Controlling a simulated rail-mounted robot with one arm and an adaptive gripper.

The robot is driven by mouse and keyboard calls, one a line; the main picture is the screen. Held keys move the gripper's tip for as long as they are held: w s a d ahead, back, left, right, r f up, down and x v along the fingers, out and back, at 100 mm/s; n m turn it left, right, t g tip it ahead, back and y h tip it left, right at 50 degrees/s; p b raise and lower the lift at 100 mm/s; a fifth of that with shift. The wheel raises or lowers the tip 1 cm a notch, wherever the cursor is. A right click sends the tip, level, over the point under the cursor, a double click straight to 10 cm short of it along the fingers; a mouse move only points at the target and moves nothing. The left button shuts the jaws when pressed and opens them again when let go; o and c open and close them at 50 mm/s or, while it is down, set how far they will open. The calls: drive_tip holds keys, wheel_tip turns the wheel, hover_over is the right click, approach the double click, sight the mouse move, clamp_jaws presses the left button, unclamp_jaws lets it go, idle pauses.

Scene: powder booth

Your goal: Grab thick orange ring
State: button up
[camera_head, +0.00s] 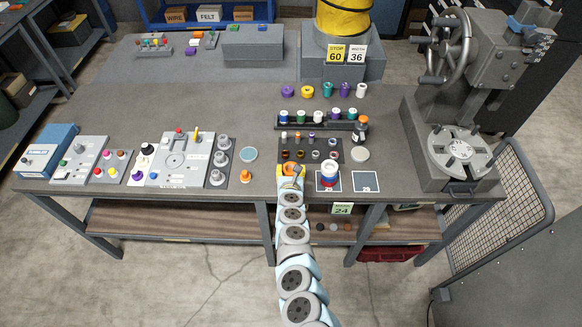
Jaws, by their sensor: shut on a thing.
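The thick orange ring (283,170) is at the front edge of the bench, in the middle of the head view. My gripper (291,171) is over it from the front and is shut on it. My gripper's end covers part of the ring, so its whole outline and the exact finger contact are hidden. I cannot tell whether the ring touches the bench top.
A white, red and blue stack (328,174) stands close right of my gripper, on a dark square. A dark tray (335,151) of small parts lies just behind. A fixture plate (178,162) is left; a press (458,150) is right. Clear bench lies back left.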

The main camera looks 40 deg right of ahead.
drive_tip(key=shift+s+r+p, duration=0.4)
drive_tip(key=shift+r+p, duration=0.2)
drive_tip(key=shift+r, duration=0.2)
drive_tip(key=s+r+p, duration=0.1)
drive_tip(key=p, duration=0.1)
drive_tip(key=s+a+r+p, duration=0.1)
drive_tip(key=r+p, duration=0.1)
drive_tip(key=shift+a, duration=0.1)
drive_tip(key=s+d+p+v, duration=0.1)
drive_tip(key=p+v, duration=0.3)
drive_tip(key=v, duration=0.6)
drive_tip(key=shift+s+r, duration=0.15)
drive_tip(key=shift+r, duration=0.05)
